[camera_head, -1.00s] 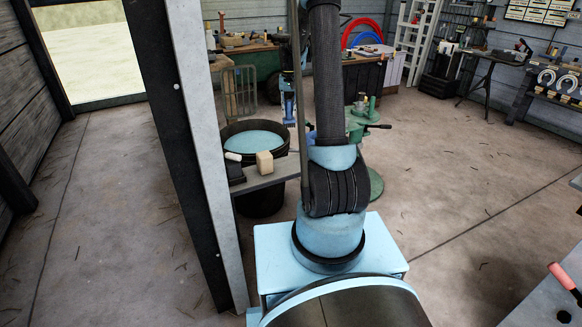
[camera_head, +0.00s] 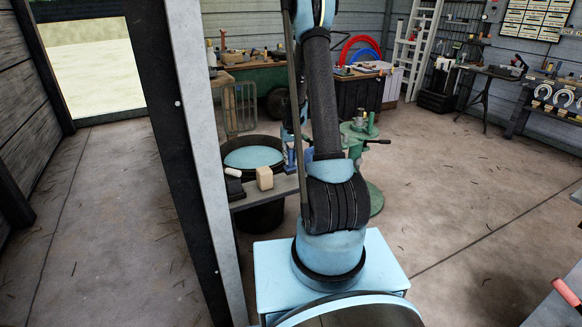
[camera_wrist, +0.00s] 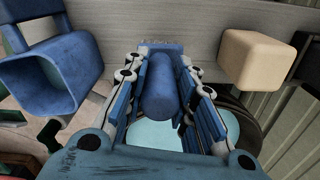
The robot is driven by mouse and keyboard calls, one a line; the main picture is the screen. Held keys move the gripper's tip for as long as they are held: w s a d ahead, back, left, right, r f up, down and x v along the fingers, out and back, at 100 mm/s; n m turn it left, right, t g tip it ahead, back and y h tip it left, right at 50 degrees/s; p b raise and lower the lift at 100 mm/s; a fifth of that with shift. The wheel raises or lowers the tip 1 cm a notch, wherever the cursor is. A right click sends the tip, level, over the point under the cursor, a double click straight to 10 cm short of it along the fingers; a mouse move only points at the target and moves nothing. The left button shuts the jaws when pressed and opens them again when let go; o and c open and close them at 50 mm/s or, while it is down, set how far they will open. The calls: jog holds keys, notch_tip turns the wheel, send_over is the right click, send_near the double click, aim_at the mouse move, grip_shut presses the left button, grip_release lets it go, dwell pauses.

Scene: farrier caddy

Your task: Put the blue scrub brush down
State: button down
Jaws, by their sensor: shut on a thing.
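In the wrist view my gripper (camera_wrist: 160,62) is shut on the blue scrub brush (camera_wrist: 160,92). The brush's rounded handle points toward the camera between the fingers, and its bristly far end lies close against a grey board (camera_wrist: 210,22). I cannot tell whether the brush touches the board. In the head view the grey board (camera_head: 246,195) shows beside the post; my arm hides most of the area by its right end. A bit of blue shows there, but I cannot tell gripper from brush.
A beige block (camera_wrist: 257,58) stands on the board beside the brush; it also shows in the head view (camera_head: 264,178), next to a black item (camera_head: 234,187). A blue hollow piece (camera_wrist: 52,80) is left in the wrist view. A dark tub (camera_head: 263,217) with pale blue contents stands behind.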

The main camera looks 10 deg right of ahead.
aim_at(290, 164)
jog(key=shift+f, duration=2.05)
jog(key=c, duration=1.3)
grip_release()
jog(key=shift+c, duration=0.2)
